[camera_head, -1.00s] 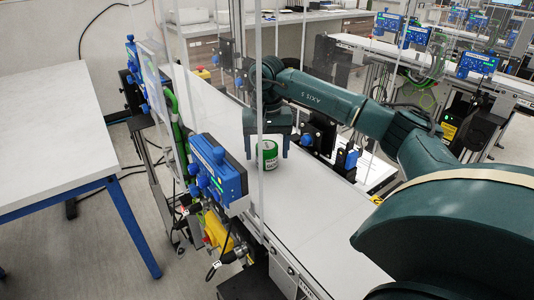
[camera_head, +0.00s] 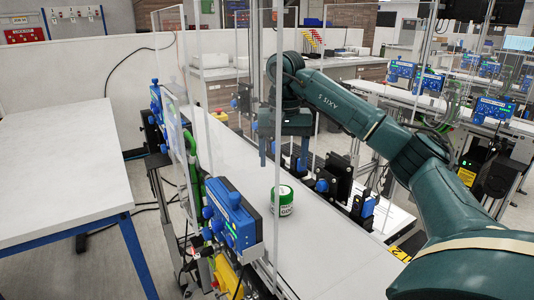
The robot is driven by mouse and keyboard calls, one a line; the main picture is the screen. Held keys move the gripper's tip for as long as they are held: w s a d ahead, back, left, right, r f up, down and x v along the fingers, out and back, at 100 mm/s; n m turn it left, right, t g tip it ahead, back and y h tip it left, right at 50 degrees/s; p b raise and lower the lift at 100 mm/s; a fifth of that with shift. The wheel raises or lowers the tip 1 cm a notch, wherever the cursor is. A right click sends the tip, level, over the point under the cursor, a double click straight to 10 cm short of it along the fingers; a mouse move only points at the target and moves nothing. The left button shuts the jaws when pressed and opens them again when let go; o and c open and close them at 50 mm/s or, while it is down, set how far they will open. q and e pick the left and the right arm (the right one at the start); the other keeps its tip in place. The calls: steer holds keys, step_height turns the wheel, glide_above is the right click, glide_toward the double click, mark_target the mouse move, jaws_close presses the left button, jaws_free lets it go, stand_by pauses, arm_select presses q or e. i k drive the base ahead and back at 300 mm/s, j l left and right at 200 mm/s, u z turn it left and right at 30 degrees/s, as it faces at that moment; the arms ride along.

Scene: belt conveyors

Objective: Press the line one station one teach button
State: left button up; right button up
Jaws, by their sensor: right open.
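A blue control box (camera_head: 238,214) with button knobs on its face is mounted on the near left side of the white conveyor belt (camera_head: 331,259). More blue boxes (camera_head: 157,103) stand farther along the same side. The labels are too small to read, so I cannot tell which one carries the station one teach button. My right gripper (camera_head: 283,160) points down over the belt, open and empty, to the right of and beyond the near box. A green and white can (camera_head: 281,201) stands upright on the belt, below and nearer than the gripper. My left gripper is out of view.
Clear upright panels (camera_head: 223,150) stand along the belt's left side, between the near box and my gripper. A white table (camera_head: 60,165) is at the left. Dark sensor brackets (camera_head: 343,177) line the belt's right side. Other conveyor lines with blue boxes (camera_head: 493,108) are at the right.

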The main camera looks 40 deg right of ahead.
mark_target(229, 243)
steer(key=k, duration=2)
